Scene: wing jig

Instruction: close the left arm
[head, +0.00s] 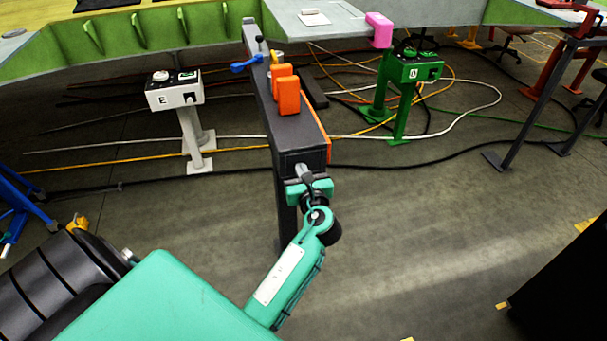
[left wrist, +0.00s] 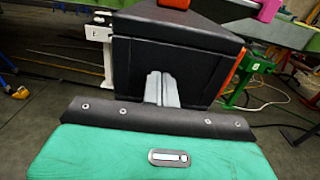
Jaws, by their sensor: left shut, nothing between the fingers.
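A long dark grey jig arm (head: 300,140) on a post juts toward me from the green-edged wing jig, with orange blocks (head: 288,95) and a blue-handled part (head: 247,64) on top. Its flat dark end face (left wrist: 200,72) fills the middle of the left wrist view. My left gripper (head: 302,172) is at this near end, and its grey fingers (left wrist: 162,88) are shut together in front of the end face. I cannot tell whether they touch it. The fingers hold nothing. My right gripper is not in view.
A white control pedestal (head: 175,95) stands left of the jig arm and a green one (head: 410,70) stands right. A pink block (head: 379,29) sits at the panel edge. Cables cross the floor. A dark stand (head: 540,90) is at the right. The floor right of the jig arm is mostly open.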

